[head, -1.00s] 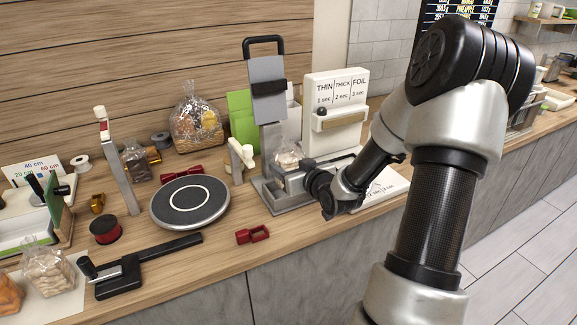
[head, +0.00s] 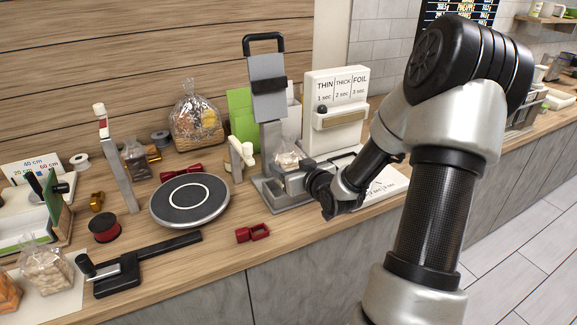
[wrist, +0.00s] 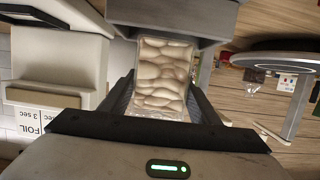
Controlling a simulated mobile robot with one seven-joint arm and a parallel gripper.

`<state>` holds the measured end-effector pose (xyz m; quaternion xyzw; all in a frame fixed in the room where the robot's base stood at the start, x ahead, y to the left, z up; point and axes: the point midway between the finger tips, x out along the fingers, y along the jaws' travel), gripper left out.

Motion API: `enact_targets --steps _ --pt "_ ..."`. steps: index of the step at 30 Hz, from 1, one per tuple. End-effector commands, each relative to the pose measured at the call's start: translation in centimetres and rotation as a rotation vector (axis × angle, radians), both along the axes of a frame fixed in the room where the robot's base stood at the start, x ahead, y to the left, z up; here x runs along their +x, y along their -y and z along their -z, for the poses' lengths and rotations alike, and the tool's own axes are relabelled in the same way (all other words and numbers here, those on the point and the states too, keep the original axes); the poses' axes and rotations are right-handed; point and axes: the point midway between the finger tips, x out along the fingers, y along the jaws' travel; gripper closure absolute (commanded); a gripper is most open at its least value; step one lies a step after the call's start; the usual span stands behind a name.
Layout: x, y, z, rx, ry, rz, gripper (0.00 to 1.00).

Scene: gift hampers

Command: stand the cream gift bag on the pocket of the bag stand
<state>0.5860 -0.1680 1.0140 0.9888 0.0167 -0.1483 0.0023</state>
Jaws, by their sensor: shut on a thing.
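The cream gift bag (wrist: 163,75), clear with pale rounded pieces inside, sits between the fingers of my gripper (wrist: 163,108) in the wrist view. My gripper is shut on it. In the head view the bag (head: 287,158) shows in part above my gripper (head: 286,180), in front of the column of the bag stand (head: 271,148). The stand is grey, with a tall upright, a black top loop and a low grey base. A grey part of it (wrist: 175,14) lies right at the bag's far end in the wrist view. Whether the bag rests on the pocket is hidden.
A white sealer with a THIN/THICK/FOIL sign (head: 336,112) stands close right of the stand. A round turntable (head: 190,202) and a red clip-like piece (head: 253,233) lie to the left. Another bag of pale pieces (head: 45,268) stands at front left. Bare counter lies before the stand.

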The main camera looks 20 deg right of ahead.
Motion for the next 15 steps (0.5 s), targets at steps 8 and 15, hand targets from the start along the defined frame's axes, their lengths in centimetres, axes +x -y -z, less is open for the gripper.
enact_targets --steps 8,15 --pt "0.03 0.00 0.45 -0.001 0.001 0.000 0.70" --pt "0.02 0.01 0.81 -0.001 0.002 0.000 0.70"
